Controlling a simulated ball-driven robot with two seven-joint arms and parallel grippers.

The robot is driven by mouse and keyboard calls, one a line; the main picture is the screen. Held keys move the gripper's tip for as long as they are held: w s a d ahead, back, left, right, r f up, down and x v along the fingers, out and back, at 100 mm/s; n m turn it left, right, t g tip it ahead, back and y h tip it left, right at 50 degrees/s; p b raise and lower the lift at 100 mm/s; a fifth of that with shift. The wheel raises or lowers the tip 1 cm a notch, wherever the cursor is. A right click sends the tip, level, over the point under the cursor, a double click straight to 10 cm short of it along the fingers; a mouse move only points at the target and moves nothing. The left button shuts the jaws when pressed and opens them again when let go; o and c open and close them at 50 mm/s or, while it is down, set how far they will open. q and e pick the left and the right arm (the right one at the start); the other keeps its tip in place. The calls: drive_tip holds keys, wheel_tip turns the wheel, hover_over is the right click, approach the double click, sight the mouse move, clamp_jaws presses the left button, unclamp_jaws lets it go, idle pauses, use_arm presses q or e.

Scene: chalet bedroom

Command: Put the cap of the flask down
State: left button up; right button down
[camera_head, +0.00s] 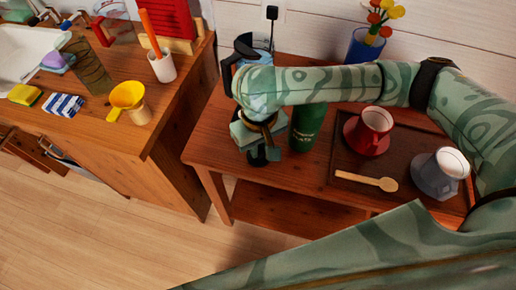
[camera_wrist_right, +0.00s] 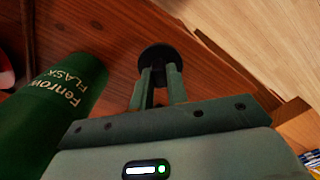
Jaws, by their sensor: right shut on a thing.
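My right gripper (camera_head: 262,148) is over the front left part of the wooden table (camera_head: 283,185), its fingers pointing down. In the right wrist view its two fingers (camera_wrist_right: 157,82) are shut on a round black cap (camera_wrist_right: 155,57). The cap (camera_head: 258,158) shows below the gripper in the head view. It is close to the tabletop; I cannot tell if it touches. The green flask (camera_head: 306,128) stands upright just right of the gripper, and it also shows at the left of the right wrist view (camera_wrist_right: 62,100). My left gripper is not in view.
A blue vase (camera_head: 364,46) stands behind. The table's front left corner is bare. A counter (camera_head: 165,120) stands left, across a gap.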

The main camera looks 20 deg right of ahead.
drive_tip(key=shift+f, duration=0.65)
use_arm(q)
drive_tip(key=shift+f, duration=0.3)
use_arm(e)
drive_tip(key=shift+r, duration=0.25)
drive_tip(key=c, duration=1.4)
unclamp_jaws()
drive_tip(key=shift+f, duration=0.1)
